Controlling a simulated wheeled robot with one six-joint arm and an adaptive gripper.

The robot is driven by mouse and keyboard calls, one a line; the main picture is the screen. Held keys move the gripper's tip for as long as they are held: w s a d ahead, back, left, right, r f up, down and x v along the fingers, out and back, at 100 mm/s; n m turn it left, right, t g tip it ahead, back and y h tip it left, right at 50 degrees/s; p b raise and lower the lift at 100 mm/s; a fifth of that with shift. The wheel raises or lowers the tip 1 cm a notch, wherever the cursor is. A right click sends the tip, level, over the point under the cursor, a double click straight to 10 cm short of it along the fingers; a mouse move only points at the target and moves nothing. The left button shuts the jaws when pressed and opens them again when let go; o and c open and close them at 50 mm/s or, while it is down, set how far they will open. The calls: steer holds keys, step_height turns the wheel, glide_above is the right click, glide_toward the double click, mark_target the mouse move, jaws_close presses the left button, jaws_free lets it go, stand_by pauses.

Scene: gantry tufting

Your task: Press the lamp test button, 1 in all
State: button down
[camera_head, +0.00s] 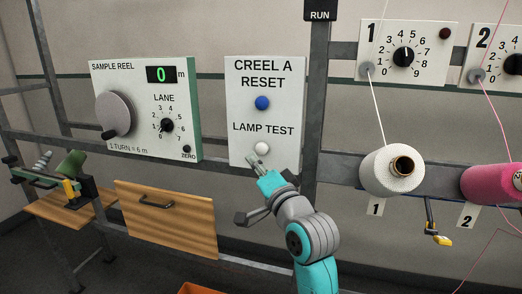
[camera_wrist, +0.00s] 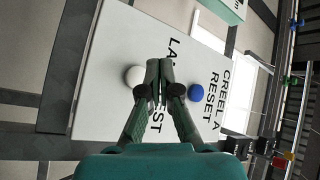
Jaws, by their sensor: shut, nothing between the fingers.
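The lamp test button (camera_head: 262,148) is a white round knob under the words LAMP TEST on a white panel (camera_head: 240,113). A blue button (camera_head: 262,103) sits above it under CREEL A RESET. My gripper (camera_head: 258,166) is shut and empty, just below the white button in the head view; I cannot tell whether it touches. In the wrist view, the closed fingertips (camera_wrist: 160,62) appear between the white button (camera_wrist: 134,77) and the blue button (camera_wrist: 195,92), closer to the white one. The fingers cover part of the LAMP TEST label there.
A sample reel panel (camera_head: 183,80) with a crank and dial hangs to the left. A metal post (camera_head: 313,110) stands right of the button panel. White (camera_head: 380,178) and pink (camera_head: 485,186) yarn cones are farther right. A wooden drawer front (camera_head: 165,222) is at lower left.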

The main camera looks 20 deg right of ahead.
steer(key=shift+w+d, duration=0.45)
steer(key=shift+w, duration=0.2)
steer(key=shift+w+d, duration=0.45)
steer(key=shift+w, duration=0.15)
steer(key=shift+w+d, duration=0.1)
stand_by(0.6)
steer(key=shift+w+d, duration=0.2)
steer(key=shift+w, duration=0.05)
steer(key=shift+w+d, duration=0.25)
steer(key=shift+w, duration=0.1)
stand_by(0.9)
steer(key=shift+s+a, duration=0.55)
steer(key=shift+s, duration=0.15)
steer(key=shift+s, duration=0.1)
steer(key=shift+s+a, duration=0.75)
steer(key=shift+s, duration=0.25)
steer(key=shift+s+a, duration=0.7)
steer(key=shift+s, duration=0.25)
